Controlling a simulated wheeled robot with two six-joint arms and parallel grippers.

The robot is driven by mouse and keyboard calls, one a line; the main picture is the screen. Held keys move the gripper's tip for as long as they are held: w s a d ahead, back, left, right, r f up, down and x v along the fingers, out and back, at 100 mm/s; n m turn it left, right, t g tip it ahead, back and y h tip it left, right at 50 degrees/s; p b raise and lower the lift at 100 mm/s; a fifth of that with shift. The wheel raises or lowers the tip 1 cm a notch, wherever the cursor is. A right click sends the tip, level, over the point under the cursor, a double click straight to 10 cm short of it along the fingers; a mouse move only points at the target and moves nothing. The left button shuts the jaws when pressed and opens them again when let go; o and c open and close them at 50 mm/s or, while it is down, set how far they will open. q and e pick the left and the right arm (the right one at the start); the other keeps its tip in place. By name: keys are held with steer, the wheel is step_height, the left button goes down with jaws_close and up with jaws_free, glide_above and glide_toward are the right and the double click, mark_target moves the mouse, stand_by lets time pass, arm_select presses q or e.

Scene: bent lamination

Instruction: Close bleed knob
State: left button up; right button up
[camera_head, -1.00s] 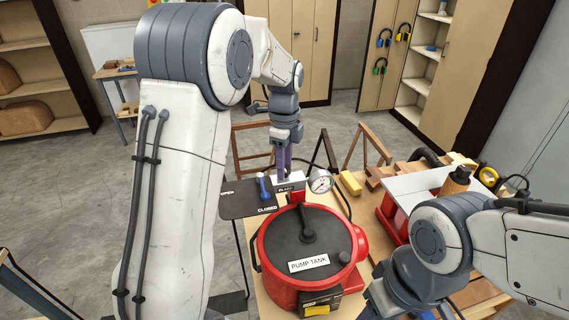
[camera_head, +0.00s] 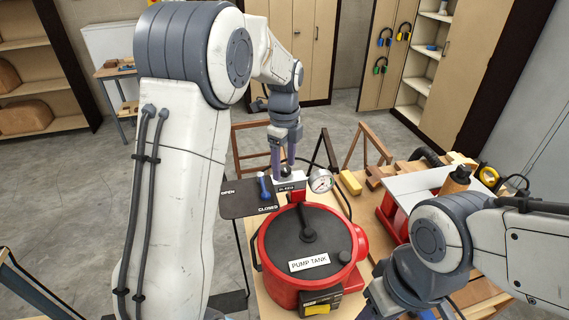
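The red pump tank (camera_head: 275,270) with a dark lid stands on the bench in the middle. A white block with a partly covered dark label (camera_head: 291,186) sits behind it, next to a round gauge (camera_head: 320,181). My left gripper (camera_head: 284,166) points down at this block, its fingers on either side of a small dark part that may be the bleed knob. Whether they grip it is too small to tell. A blue lever (camera_head: 264,187) stands on a dark plate (camera_head: 236,205) marked OPEN and CLOSED. My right arm is at the lower right, its fingertips out of view.
A dark hose runs near the gauge. Open floor lies left of the bench.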

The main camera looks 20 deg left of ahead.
mark_target(284, 167)
arm_select(q)
steer(key=shift+r, duration=0.1)
steer(key=shift+r, duration=0.3)
step_height(284, 167, up, 10)
steer(key=b, duration=0.2)
steer(key=shift+f+b, duration=0.2)
steer(key=shift+b, duration=0.1)
